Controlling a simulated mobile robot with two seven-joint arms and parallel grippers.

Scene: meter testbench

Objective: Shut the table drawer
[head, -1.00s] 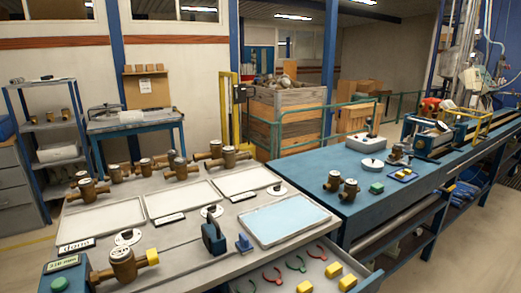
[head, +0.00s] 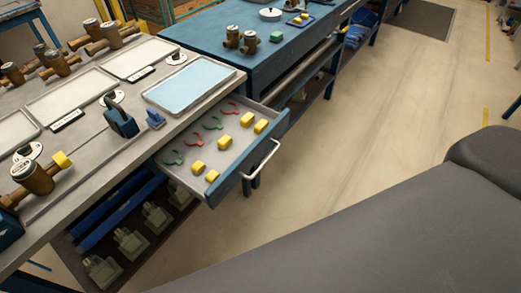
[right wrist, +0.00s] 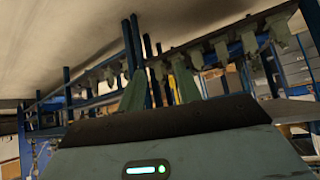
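The table drawer (head: 228,185) stands pulled out from the front of the grey table in the head view. It has a blue front and a pale metal bar handle (head: 262,160). Inside lie yellow blocks (head: 247,119) and red and green C-shaped clips (head: 193,140). No gripper is near the drawer in the head view. My right gripper (right wrist: 159,78) shows only in the right wrist view, with its two greenish fingers apart and nothing visible between them. My left gripper is not in view.
The grey table (head: 75,188) carries trays, brass meters and a blue stand (head: 120,118). A shelf below the drawer holds grey-green castings (head: 130,241). A blue table (head: 225,45) adjoins at the back. The floor (head: 370,130) right of the drawer is clear.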

